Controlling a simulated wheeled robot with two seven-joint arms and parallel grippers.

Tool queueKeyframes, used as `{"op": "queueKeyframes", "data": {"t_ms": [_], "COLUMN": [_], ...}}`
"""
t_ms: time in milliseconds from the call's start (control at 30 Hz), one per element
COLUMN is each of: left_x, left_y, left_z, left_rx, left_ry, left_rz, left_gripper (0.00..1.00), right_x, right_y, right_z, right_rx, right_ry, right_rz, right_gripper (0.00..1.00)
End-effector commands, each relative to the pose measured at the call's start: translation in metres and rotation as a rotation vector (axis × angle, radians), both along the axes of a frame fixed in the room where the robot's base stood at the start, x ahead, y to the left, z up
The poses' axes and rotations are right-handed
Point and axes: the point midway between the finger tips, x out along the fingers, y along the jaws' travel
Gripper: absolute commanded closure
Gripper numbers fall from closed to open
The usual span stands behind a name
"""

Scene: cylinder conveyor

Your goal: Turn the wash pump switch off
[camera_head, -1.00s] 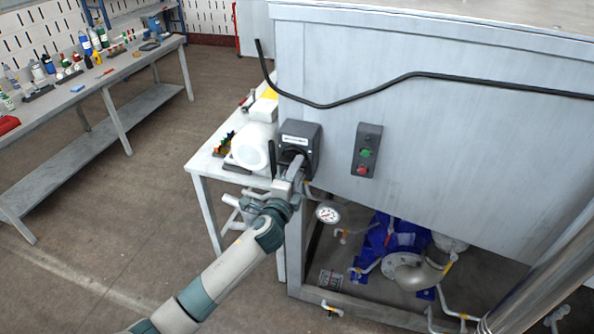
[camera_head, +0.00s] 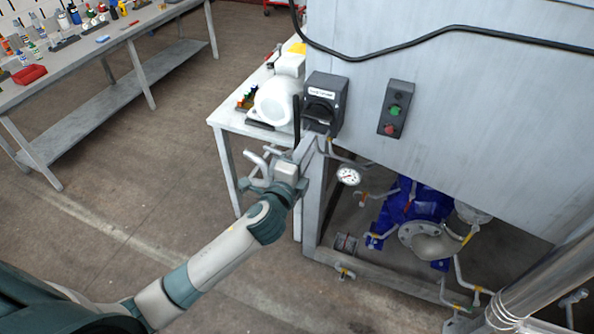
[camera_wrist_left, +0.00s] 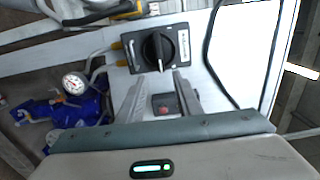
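The wash pump switch (camera_head: 325,100) is a dark box with a label and a black rotary knob on the grey machine's left edge. In the left wrist view the knob (camera_wrist_left: 158,48) shows whole, its grip bar roughly upright in the picture. My left gripper (camera_head: 312,146) is just below the switch in the head view, with its fingers toward it. In the left wrist view the fingers (camera_wrist_left: 160,92) are apart, with nothing held, and their tips are short of the knob. My right gripper is not in view.
A button box (camera_head: 396,110) with green and red buttons sits right of the switch. A white table (camera_head: 222,122) with a white container stands left. A gauge (camera_head: 348,176), pipes and a blue pump (camera_head: 418,203) are below. A black cable (camera_head: 430,37) crosses the panel.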

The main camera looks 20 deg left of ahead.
Motion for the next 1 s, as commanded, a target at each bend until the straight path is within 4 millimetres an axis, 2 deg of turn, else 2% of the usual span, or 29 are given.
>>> {"op": "queueKeyframes", "data": {"t_ms": [33, 200, 400, 1000], "left_x": [-0.011, -0.04, -0.062, -0.067], "left_y": [0.0, 0.001, 0.002, 0.002], "left_z": [-0.003, -0.003, -0.002, 0.0], "left_rx": [-0.001, 0.0, 0.001, 0.001], "left_ry": [0.001, 0.001, 0.001, 0.0], "left_rz": [-0.001, -0.001, 0.0, 0.0], "left_gripper": [0.68, 0.68, 0.68, 0.68], "right_x": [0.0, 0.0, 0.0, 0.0], "right_y": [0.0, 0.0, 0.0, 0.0], "right_z": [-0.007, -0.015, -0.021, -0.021], "right_rx": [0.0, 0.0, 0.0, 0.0], "right_ry": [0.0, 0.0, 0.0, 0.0], "right_rz": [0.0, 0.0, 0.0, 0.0], "right_gripper": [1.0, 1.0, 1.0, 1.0]}}
